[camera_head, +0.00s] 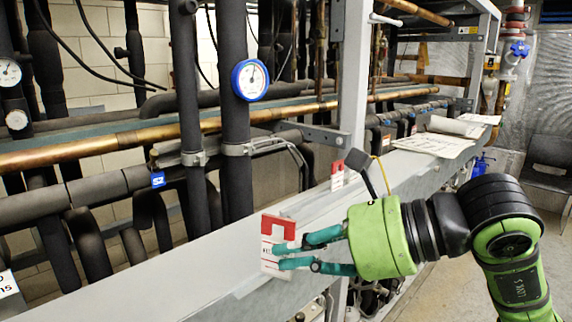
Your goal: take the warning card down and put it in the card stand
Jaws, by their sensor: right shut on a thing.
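My right gripper (305,252) reaches in from the right with teal fingers. It is shut on the warning card (268,252), a small white card with a red pattern at its top. The card is upright at the fingertips, just over the grey beam (185,272); I cannot tell whether its lower edge touches the beam. A second red and white piece (337,178) stands farther back along the beam. I cannot make out clearly which thing is the card stand. My left gripper is not in view.
A blue-rimmed gauge (250,80) sits on a black insulated pipe behind the beam. A copper pipe (90,148) runs across the back. Papers (433,144) lie on the beam's far end. A grey upright post (354,75) rises behind the beam.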

